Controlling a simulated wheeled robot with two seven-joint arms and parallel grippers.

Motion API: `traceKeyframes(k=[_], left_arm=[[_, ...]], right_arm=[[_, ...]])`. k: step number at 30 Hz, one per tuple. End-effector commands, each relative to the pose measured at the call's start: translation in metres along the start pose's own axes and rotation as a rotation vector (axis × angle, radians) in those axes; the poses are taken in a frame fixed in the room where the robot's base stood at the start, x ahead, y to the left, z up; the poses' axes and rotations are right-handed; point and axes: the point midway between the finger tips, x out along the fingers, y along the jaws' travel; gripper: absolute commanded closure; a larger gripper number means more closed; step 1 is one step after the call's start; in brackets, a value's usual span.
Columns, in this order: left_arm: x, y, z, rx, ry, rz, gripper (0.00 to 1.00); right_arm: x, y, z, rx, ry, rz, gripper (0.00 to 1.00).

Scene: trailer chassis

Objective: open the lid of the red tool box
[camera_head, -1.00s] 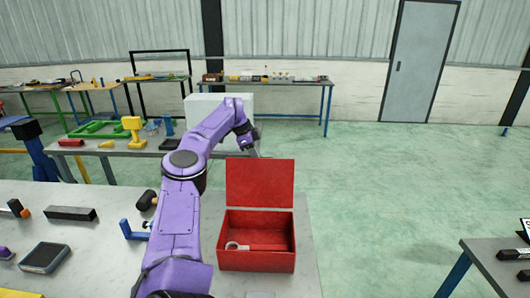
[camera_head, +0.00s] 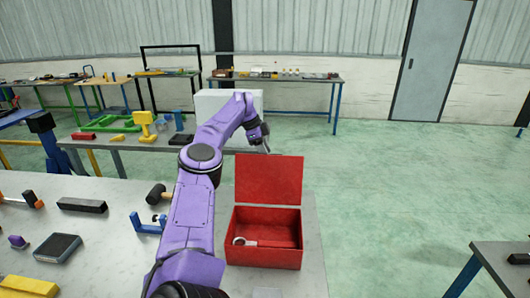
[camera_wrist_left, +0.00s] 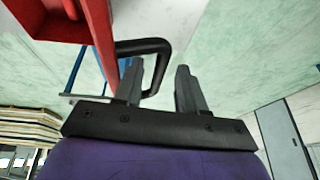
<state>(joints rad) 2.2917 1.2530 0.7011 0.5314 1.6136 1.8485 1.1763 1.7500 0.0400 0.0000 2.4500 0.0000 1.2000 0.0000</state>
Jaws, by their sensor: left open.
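The red tool box (camera_head: 263,257) stands on the workbench with its lid (camera_head: 269,180) raised about upright at the back. A ring-ended wrench (camera_head: 245,242) lies inside it. My left arm reaches past the box's left side, and my left gripper (camera_head: 265,147) is just behind the top edge of the lid. In the left wrist view the gripper (camera_wrist_left: 157,75) is open, with nothing clamped between its fingers. A black lid handle (camera_wrist_left: 150,46) loops beside the left finger, and I cannot tell whether they touch. The red lid (camera_wrist_left: 99,30) shows at upper left there. My right gripper is out of view.
The workbench (camera_head: 100,255) holds a hammer (camera_head: 158,194), a blue clamp-like tool (camera_head: 147,224), a black bar (camera_head: 82,205) and a dark flat box (camera_head: 57,248) left of my arm. Another bench (camera_head: 505,265) stands at right. The floor between is clear.

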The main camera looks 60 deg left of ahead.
Motion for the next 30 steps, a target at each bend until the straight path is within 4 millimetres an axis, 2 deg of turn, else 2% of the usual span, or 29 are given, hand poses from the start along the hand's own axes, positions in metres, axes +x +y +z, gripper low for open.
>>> traceKeyframes(k=[3,8,10,30], left_arm=[[-0.021,-0.001,-0.001,-0.001,0.003,-0.006,0.60],[-0.058,-0.001,-0.002,-0.003,0.000,-0.003,0.60],[-0.066,-0.001,-0.002,-0.003,0.000,-0.002,0.60],[-0.069,-0.001,0.000,-0.001,0.001,-0.001,0.60]], right_arm=[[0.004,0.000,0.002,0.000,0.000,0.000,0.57],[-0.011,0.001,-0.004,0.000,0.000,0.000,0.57],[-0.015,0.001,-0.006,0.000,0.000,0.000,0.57],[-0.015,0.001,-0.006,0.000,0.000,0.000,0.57]])
